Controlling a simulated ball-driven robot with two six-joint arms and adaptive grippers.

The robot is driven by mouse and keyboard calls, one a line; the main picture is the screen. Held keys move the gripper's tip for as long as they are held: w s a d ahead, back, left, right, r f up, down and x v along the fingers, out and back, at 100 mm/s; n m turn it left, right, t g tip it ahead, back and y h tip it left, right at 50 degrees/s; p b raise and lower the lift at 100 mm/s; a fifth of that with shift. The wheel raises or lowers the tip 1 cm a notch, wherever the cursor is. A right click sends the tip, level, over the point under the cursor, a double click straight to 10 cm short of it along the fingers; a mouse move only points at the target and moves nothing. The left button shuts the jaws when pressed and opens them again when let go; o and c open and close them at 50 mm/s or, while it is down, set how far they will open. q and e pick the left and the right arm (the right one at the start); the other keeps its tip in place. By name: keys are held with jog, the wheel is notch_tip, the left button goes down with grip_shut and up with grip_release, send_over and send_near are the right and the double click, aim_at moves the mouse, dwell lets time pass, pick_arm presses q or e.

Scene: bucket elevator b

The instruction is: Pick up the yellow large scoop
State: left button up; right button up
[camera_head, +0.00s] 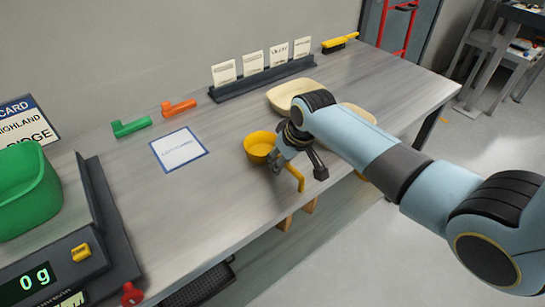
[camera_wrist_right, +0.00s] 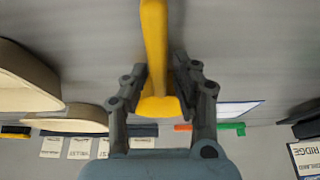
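The yellow large scoop (camera_head: 260,147) rests on the grey table near its front edge. Its round bowl faces up, and its handle extends toward the front edge, partly hidden by my right gripper. My right gripper (camera_head: 298,170) is low over the handle, one finger on each side. In the wrist view the scoop's handle (camera_wrist_right: 155,45) runs between the fingers of my right gripper (camera_wrist_right: 162,75), which look apart with a narrow gap beside the handle. Whether a finger touches it is hard to tell. My left gripper is in neither view.
Cream bowls (camera_head: 287,93) stand behind my right arm. Green (camera_head: 131,127) and orange (camera_head: 179,107) scoops, a white card (camera_head: 178,149) and a black card rack (camera_head: 262,78) lie farther back. A scale (camera_head: 75,245) with a green container (camera_head: 28,190) stands at left.

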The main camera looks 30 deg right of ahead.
grip_shut()
jog(key=shift+r, duration=0.1)
jog(key=shift+r, duration=0.6)
notch_tip(320, 180, up, 3)
jog(key=shift+w, duration=0.1)
jog(key=s+d+r, duration=0.3)
jog(key=s+r, duration=0.3)
jog(key=s, duration=0.5)
jog(key=shift+s+d+r, duration=0.2)
jog(key=shift+d+r, duration=0.05)
jog(key=shift+r, duration=0.1)
